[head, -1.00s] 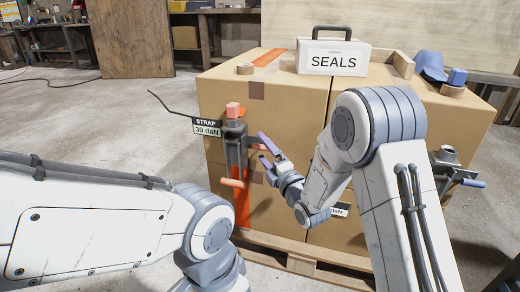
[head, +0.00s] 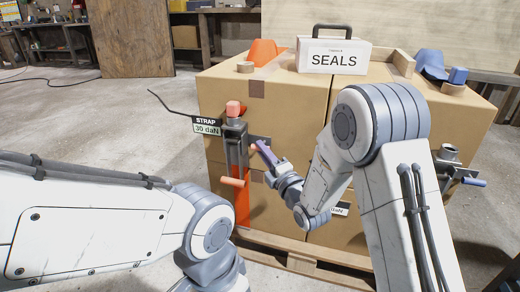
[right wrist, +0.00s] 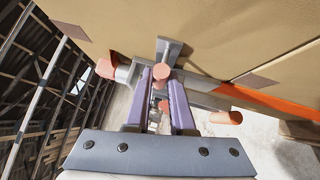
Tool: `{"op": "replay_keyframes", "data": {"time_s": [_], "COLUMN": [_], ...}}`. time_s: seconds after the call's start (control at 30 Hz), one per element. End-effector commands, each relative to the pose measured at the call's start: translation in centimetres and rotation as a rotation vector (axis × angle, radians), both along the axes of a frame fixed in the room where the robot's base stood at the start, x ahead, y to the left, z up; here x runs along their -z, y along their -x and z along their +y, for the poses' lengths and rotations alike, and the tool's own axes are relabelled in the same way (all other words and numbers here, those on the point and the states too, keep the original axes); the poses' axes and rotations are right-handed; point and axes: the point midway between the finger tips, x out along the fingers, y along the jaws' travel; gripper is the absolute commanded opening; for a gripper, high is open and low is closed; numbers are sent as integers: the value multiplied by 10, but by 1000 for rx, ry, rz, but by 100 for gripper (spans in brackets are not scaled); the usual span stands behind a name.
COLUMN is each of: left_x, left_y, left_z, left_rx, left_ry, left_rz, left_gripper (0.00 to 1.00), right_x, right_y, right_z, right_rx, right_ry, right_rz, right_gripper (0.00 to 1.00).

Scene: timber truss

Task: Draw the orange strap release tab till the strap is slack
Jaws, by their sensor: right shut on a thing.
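The strap tensioner (head: 236,150) is a grey metal unit on the front of the left carton, with a salmon block on top and an orange handle (head: 232,182) low down. My right gripper (head: 262,152) is shut at its right side. In the right wrist view, the purple fingers close around the small orange release tab (right wrist: 161,72), its round end showing between their tips. The orange strap (head: 264,50) stands up in a loose hump on the carton top; its lower run (head: 242,210) shows below the tensioner. My left arm crosses the lower left; its gripper is out of frame.
A sign (head: 206,126) beside the tensioner reads "STRAP 30 daN". The cartons (head: 290,115) stand on a wooden pallet (head: 300,262). A second clamp (head: 455,172) juts out at right.

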Motion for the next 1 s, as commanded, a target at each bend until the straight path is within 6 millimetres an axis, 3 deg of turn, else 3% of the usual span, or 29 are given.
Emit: {"op": "replay_keyframes", "data": {"time_s": [0.6,0.63,0.7,0.77,1.0], "left_x": [2,2,2,2,2], "left_y": [0,0,0,0,0], "left_z": [0,0,0,0,0], "left_rx": [0,0,0,0,0], "left_ry": [0,0,0,0,0], "left_rz": [0,0,0,0,0], "left_gripper": [74,74,74,74,74], "right_x": [1,1,1,1,0], "right_y": [-9,-10,-9,-9,-9], "right_z": [-3,-3,-3,-2,-2], "right_rx": [-2,-2,-3,-3,-2], "right_ry": [-1,0,0,0,0], "right_rz": [1,1,2,2,1], "right_gripper": [0,26,52,72,72]}}
